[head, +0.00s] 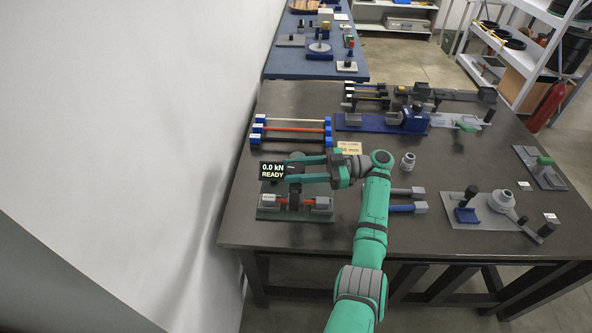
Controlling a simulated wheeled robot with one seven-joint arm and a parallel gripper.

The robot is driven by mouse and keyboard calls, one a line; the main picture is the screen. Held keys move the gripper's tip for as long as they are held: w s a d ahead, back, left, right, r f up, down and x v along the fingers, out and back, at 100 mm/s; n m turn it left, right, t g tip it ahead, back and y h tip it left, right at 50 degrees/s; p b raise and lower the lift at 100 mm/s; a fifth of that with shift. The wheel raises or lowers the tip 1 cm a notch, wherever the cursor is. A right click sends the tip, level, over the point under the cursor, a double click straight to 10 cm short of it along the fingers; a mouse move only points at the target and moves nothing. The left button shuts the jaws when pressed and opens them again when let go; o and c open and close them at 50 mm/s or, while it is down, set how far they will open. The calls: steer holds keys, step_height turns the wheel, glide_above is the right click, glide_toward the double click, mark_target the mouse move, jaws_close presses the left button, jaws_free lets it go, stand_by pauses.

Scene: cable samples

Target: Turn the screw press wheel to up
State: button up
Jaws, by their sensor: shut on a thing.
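The screw press stands at the left end of the dark table, with a green base (292,216) and a black display (272,171) reading "0.0 kN READY". A red sample with grey end blocks (296,202) lies across its lower part. My gripper (290,171) reaches in from the right above the press, its two green fingers pointing left. It is shut on the dark wheel at the top of the press, which is mostly hidden by the fingers and the display. I cannot tell the wheel's turned position.
Behind the press lie several cable samples with blue ends (292,127). A sign (349,148) and a grey fitting (408,160) stand near my wrist. A grey plate with tools (485,210) is at the right. A white wall borders the left side.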

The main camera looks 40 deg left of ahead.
steer(key=shift+s+f+n+g+h, duration=0.15)
steer(key=shift+f+n+g+h, duration=0.15)
steer(key=shift+n+g+h, duration=0.65)
steer(key=shift+d, duration=0.1)
steer(key=o, duration=1.1)
steer(key=shift+r, duration=0.1)
steer(key=shift+r, duration=0.1)
